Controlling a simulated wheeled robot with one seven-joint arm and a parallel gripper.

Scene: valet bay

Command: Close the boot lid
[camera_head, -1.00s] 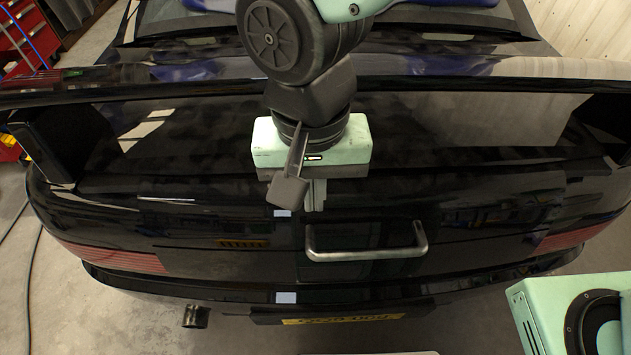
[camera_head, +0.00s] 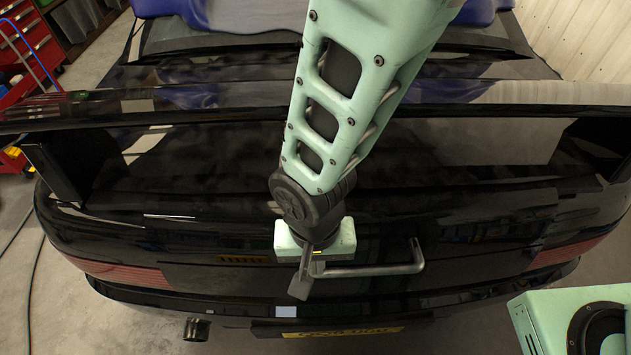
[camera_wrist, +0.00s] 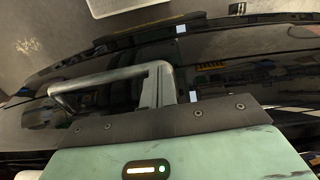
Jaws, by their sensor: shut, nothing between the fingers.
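The black boot lid (camera_head: 470,237) fills the middle of the head view. It hangs low, with its lower edge close above the bumper (camera_head: 450,297); I cannot tell whether it is flush or latched. A grey bar handle (camera_head: 385,269) is on the lid's rear face and shows again in the wrist view (camera_wrist: 105,78). My gripper (camera_head: 316,270) is shut and empty, at the left end of the handle in the head view. In the wrist view the gripper body covers the bottom.
A rear spoiler (camera_head: 200,110) spans the car above the lid. The yellow number plate (camera_head: 345,332) and exhaust pipe (camera_head: 196,329) sit low at the rear. A red tool cabinet (camera_head: 28,48) stands far left. Bare floor (camera_head: 90,310) is free at lower left.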

